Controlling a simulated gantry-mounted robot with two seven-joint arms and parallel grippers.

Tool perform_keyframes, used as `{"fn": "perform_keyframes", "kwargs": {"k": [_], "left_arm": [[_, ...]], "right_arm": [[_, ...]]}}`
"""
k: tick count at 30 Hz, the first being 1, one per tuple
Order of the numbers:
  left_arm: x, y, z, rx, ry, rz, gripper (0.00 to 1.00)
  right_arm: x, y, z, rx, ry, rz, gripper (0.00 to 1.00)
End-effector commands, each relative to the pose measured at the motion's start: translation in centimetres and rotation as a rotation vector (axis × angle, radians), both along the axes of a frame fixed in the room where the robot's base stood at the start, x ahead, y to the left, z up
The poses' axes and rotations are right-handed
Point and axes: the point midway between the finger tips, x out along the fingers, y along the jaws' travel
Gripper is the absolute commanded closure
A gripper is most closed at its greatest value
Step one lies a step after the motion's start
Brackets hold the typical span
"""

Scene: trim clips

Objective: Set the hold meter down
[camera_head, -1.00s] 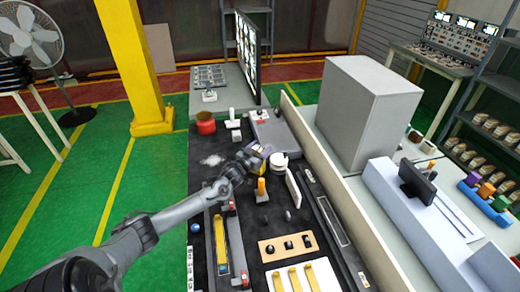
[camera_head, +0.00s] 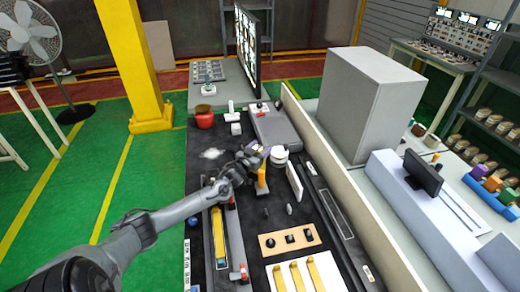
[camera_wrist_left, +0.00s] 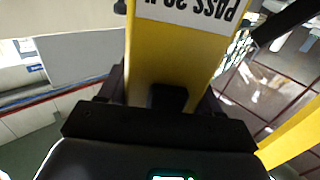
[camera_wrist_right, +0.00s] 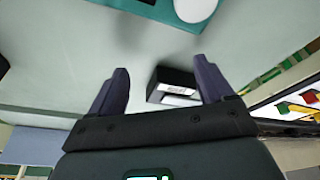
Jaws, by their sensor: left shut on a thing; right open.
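The hold meter (camera_wrist_left: 175,65) is a yellow body with a white label printed in black, seen upside down in the left wrist view. It sits between the fingers of my left gripper (camera_head: 260,156), which is shut on it. In the head view the gripper is over the dark bench, and an orange-yellow upright piece (camera_head: 262,178) shows right below its fingers. I cannot tell whether the meter touches the bench. My right gripper (camera_wrist_right: 162,68) is open and empty in the right wrist view; it does not show in the head view.
A white round pot (camera_head: 279,155) and a thin white upright plate (camera_head: 294,183) stand close right of the left gripper. A wooden board with black pieces (camera_head: 289,240) lies nearer. A red pot (camera_head: 204,117) stands farther back. A black-and-white box (camera_wrist_right: 172,87) shows beyond the right fingers.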

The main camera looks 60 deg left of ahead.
Motion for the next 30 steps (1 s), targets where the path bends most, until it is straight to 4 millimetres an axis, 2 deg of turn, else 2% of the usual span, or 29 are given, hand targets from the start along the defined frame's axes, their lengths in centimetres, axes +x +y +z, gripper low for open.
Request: {"fn": "perform_keyframes", "kwargs": {"k": [20, 21, 26, 30], "left_arm": [[0.0, 0.0, -1.1, 0.001, -0.003, 0.0, 1.0], [0.0, 0.0, -1.0, 0.001, -0.003, 0.0, 0.32], [0.0, 0.0, -1.0, 0.001, -0.002, 0.0, 0.07], [0.0, 0.0, -1.0, 0.0, -0.001, 0.0, 0.07]], "right_arm": [[0.0, 0.0, -0.8, -0.002, 0.0, 0.002, 0.19], [0.0, 0.0, -0.7, 0.0, 0.0, 0.001, 0.19], [0.0, 0.1, -0.7, 0.003, -0.001, -0.002, 0.19], [0.0, 0.1, -0.7, 0.005, 0.0, -0.004, 0.19]]}}
